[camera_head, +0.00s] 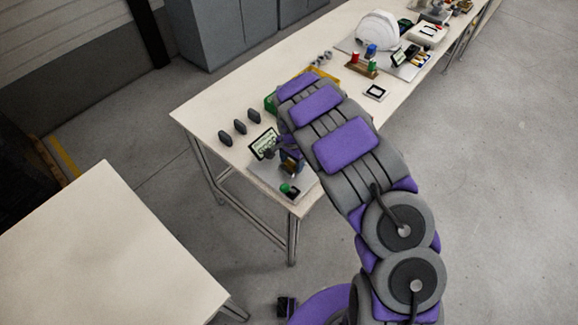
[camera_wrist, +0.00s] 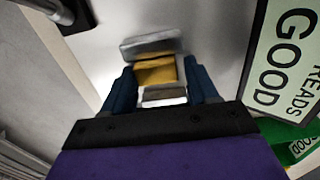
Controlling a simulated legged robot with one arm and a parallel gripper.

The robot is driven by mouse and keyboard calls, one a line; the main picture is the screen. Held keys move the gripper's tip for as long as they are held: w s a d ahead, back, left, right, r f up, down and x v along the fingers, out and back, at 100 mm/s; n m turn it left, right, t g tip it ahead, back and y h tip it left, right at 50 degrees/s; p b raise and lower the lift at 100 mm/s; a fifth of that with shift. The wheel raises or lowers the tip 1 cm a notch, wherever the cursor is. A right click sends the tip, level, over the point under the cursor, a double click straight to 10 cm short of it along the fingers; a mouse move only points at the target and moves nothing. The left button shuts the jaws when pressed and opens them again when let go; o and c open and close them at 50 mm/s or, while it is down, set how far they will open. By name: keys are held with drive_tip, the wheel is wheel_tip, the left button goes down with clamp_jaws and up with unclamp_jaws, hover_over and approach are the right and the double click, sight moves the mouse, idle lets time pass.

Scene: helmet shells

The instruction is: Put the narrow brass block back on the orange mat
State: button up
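A yellow-gold block (camera_wrist: 155,71), likely the narrow brass block, shows in the wrist view between the blue fingers of my gripper (camera_wrist: 161,77). The fingers are apart, with a visible gap on the block's right side. A grey piece (camera_wrist: 150,46) lies just beyond the block and a smaller grey-brown piece (camera_wrist: 165,92) just nearer; I cannot tell whether they touch it. In the head view my gripper (camera_head: 290,160) is over the grey plate at the table's near end, and the block is hidden. No orange mat shows clearly; a yellow-orange edge (camera_head: 327,74) peeks out behind my arm.
A "READS GOOD" sign (camera_wrist: 287,60) stands close on the right. A green item (camera_head: 287,188) lies on the grey plate (camera_head: 303,186). Several dark upright pieces (camera_head: 240,127) stand left. A white helmet shell (camera_head: 377,29) is farther back. A bare table (camera_head: 95,250) stands front left.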

drive_tip(key=shift+d, duration=0.25)
drive_tip(key=shift+c, duration=1.4)
drive_tip(key=shift+a, duration=0.2)
drive_tip(key=c, duration=0.7)
drive_tip(key=shift+c, duration=0.2)
drive_tip(key=shift+r, duration=0.15)
